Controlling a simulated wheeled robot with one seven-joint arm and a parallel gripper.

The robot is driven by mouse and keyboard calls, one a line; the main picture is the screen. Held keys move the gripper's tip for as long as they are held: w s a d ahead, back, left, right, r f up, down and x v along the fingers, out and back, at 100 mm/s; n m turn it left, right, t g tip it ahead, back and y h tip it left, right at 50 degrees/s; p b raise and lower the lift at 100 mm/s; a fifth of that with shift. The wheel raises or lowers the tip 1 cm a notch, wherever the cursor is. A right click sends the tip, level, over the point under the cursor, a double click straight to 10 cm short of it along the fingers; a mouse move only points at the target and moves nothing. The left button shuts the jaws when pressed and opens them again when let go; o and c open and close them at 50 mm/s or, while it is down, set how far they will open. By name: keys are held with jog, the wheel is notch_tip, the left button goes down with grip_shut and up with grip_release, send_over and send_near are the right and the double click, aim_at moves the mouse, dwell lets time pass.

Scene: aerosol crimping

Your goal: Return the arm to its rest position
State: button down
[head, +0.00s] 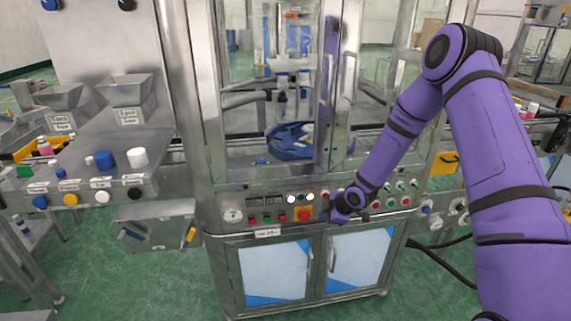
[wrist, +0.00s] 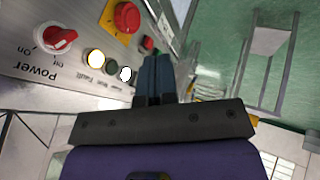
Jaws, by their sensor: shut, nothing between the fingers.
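My purple arm (head: 497,150) reaches in from the right of the head view. It bends down to my gripper (head: 338,212) in front of the machine's control panel (head: 270,213). In the wrist view my gripper (wrist: 155,80) has its two dark fingers together with nothing between them. The red Power knob (wrist: 58,38), two lit white buttons (wrist: 126,73) and a red emergency button on a yellow plate (wrist: 127,17) show to the left of the fingers. I cannot tell whether the fingertips touch the panel.
The glass-doored machine with a blue round part (head: 290,141) inside stands in front of me. At left a steel table (head: 120,172) carries small caps and bins. A grey tray (head: 158,226) hangs below it. Green floor (head: 120,285) is open at lower left.

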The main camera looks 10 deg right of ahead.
jog(key=s+d+r+m+h, duration=0.2)
jog(key=s+r+m, duration=0.15)
jog(key=r, duration=0.75)
jog(key=s+d+r+m+h, duration=0.2)
jog(key=s+r, duration=0.2)
jog(key=r, duration=0.6)
jog(key=s+d+r+m+h, duration=0.2)
jog(key=s+r+m, duration=0.15)
jog(key=r, duration=0.75)
jog(key=s+a+r+m, duration=0.1)
jog(key=s+r+m, duration=0.3)
jog(key=s, duration=0.9)
jog(key=s+a+r+m+y, duration=0.1)
jog(key=s+r+m, duration=0.2)
jog(key=s+r, duration=0.4)
jog(key=s, duration=0.7)
jog(key=shift+s+a+r+m, duration=0.15)
jog(key=shift+s+r+m, duration=0.15)
jog(key=shift+m, duration=0.1)
